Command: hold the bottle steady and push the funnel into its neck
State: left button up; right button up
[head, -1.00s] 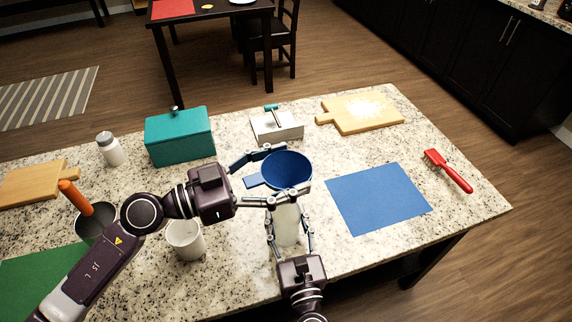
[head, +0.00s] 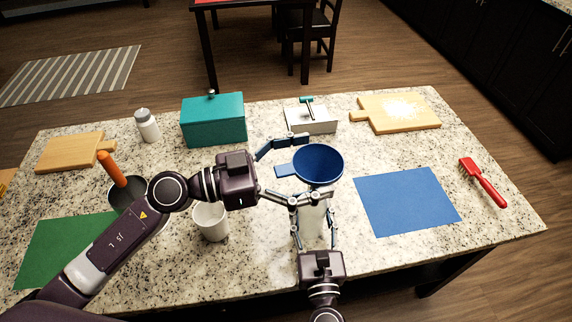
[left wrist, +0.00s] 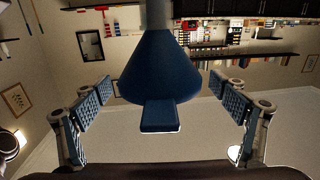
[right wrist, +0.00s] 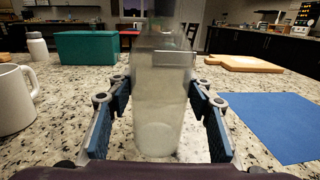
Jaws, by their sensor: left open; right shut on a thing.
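The blue funnel (head: 319,163) sits wide mouth up over the clear bottle (head: 313,222), its tab handle pointing left. In the left wrist view the funnel (left wrist: 160,70) appears inverted, its narrow end meeting the pale bottle at the top edge. I cannot tell how deep the spout goes. My left gripper (head: 313,166) is open, with a finger on either side of the funnel and its handle. My right gripper (head: 313,207) is shut on the bottle, which stands upright on the counter. The bottle also fills the middle of the right wrist view (right wrist: 160,110).
A white mug (head: 210,222) stands close below my left arm. A blue mat (head: 407,202) and red brush (head: 483,183) lie right.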

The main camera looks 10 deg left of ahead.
pick_arm(q)
jog(key=v, duration=1.1)
jog(key=shift+a, duration=0.1)
pick_arm(e)
jog(key=o, duration=1.2)
jog(key=shift+o, duration=0.2)
jog(key=shift+s, duration=0.1)
